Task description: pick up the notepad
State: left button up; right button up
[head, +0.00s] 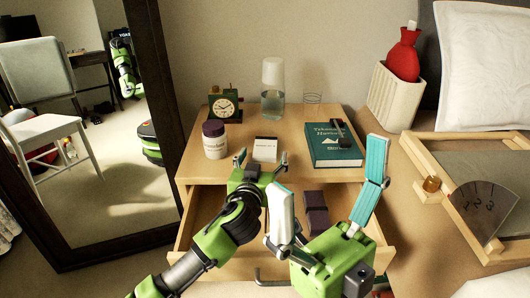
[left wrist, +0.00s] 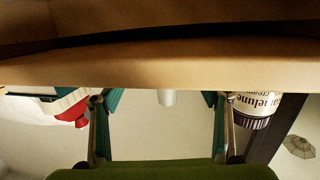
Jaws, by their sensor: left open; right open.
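The notepad (head: 265,149) is a small white pad with a dark top edge, on the wooden nightstand top (head: 275,178) in the head view. My left gripper (head: 261,160) is open at the nightstand's front, its two fingers apart on either side of the notepad as seen from the head. I cannot tell whether they touch it. In the left wrist view the open fingers (left wrist: 160,98) show upside down below a wooden surface, and I cannot make out the notepad there. My right gripper (head: 329,172) is open and empty in front of the open drawer.
A white bottle (head: 214,140) stands left of the notepad, a teal book (head: 333,146) with a dark object lies right. A clock (head: 225,107) and a carafe (head: 272,91) stand behind. The drawer holds a dark purple item (head: 316,212). A mirror frame (head: 164,80) borders the left.

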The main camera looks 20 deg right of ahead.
aim_at(265, 150)
pick_arm(q)
jog(key=shift+b+x, duration=0.65)
jog(key=shift+x, duration=1.25)
jog(key=shift+r, duration=0.15)
jog(key=shift+c, duration=0.4)
jog(key=c, duration=1.2)
jog(key=shift+c, duration=0.2)
jog(key=shift+r, duration=0.1)
